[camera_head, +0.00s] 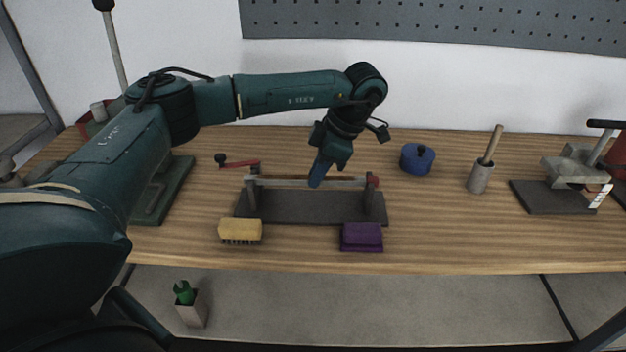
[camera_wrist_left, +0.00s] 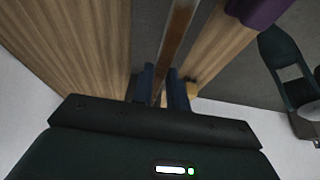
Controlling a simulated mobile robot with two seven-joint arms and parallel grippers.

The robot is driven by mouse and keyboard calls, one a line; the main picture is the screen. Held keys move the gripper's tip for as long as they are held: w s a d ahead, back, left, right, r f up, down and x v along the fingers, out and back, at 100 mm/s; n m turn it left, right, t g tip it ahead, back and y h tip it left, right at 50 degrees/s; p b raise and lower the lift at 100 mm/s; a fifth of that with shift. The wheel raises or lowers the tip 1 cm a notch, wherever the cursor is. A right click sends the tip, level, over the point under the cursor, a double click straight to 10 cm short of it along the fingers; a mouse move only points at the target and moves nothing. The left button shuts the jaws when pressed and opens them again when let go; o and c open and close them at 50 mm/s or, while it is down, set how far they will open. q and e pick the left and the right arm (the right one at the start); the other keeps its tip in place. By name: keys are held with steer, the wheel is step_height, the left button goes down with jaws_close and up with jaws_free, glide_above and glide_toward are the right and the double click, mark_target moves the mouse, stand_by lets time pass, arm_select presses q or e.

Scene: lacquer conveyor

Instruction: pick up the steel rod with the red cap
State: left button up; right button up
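The steel rod (camera_head: 342,181) lies roughly level across two upright posts of a dark grey stand (camera_head: 310,207) in the middle of the bench. Its red cap (camera_head: 373,180) is at the right end, by the right post. My left gripper (camera_head: 316,180) comes down from above at the middle of the rod, its blue fingers tilted. In the left wrist view the fingers (camera_wrist_left: 161,88) sit close on both sides of the rod (camera_wrist_left: 177,38) and appear shut on it. The red cap does not show there.
A yellow brush (camera_head: 240,230) and a purple sponge (camera_head: 362,237) lie in front of the stand. A red-handled crank (camera_head: 238,163) is behind left. A blue round tin (camera_head: 417,158), a cup with a wooden stick (camera_head: 480,178) and a press (camera_head: 575,165) stand to the right.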

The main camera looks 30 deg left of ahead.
arm_select(q)
jaws_close()
